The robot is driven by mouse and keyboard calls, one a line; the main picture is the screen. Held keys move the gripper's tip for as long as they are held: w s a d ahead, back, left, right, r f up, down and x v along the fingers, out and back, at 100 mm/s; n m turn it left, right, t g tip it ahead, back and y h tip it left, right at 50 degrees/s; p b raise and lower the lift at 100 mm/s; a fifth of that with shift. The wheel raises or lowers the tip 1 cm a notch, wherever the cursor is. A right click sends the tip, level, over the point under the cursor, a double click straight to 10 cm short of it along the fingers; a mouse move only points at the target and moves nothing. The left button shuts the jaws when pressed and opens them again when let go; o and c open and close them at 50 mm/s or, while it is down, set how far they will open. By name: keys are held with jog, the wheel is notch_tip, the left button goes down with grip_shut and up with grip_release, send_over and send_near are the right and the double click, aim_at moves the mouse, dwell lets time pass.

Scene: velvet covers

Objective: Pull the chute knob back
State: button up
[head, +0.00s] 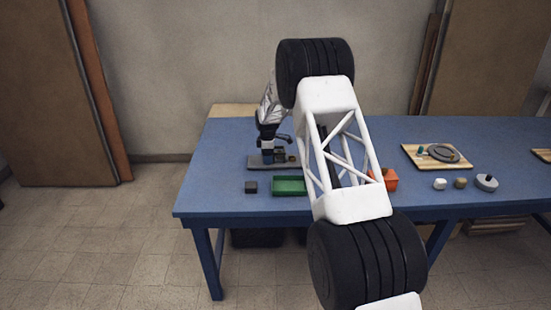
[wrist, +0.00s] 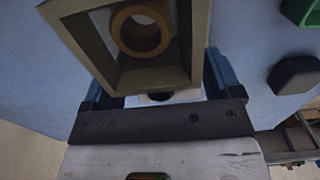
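In the head view my gripper (head: 267,146) is low over a grey board on the left part of the blue table; its fingertips are too small to make out. In the wrist view my gripper (wrist: 158,88) has its two blue-grey fingers wide apart. An olive square open frame (wrist: 75,47) is close to the camera, with an orange-brown ring (wrist: 121,32) inside it. A small dark rounded piece (wrist: 160,96) shows below the frame between the fingers, mostly hidden. It may be the chute knob; I cannot tell whether the fingers touch it.
The grey board (head: 257,165) carries small dark parts. A black block (head: 251,187) and a green tray (head: 289,194) lie in front of it. An orange bin (head: 390,180) is partly behind my arm. A wooden tray (head: 412,153) and several small objects are at right.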

aim_at(252, 161)
jog(key=c, duration=1.1)
jog(key=shift+a, duration=3.7)
jog(key=o, duration=1.4)
jog(key=shift+r, duration=0.1)
jog(key=shift+r, duration=3.4)
